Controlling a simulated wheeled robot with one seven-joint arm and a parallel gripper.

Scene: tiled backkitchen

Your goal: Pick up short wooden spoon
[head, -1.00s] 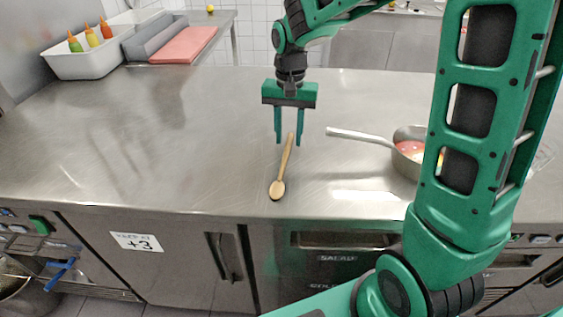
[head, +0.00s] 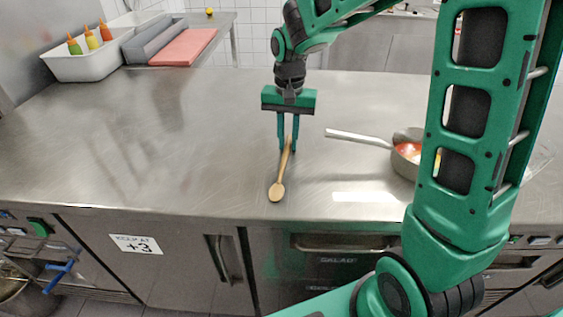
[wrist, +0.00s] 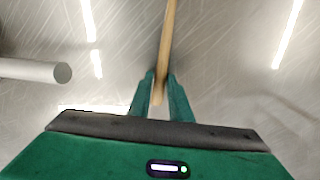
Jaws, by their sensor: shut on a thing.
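The short wooden spoon (head: 279,185) lies on the steel counter, its bowl toward the counter's front edge and its handle pointing away. My gripper (head: 288,150) points down at the handle's far end, with its fingers closed on the handle. In the wrist view, the spoon's handle (wrist: 168,45) runs up from between the two green fingertips of my gripper (wrist: 160,88). The spoon's bowl is out of the wrist view. The spoon appears to be still on or very near the counter.
A pan (head: 405,165) with red contents stands to the right, its handle (head: 355,137) reaching toward my gripper. A white bin (head: 85,62) with sauce bottles and a red cutting board (head: 184,45) are at the back left. The counter's left and middle are clear.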

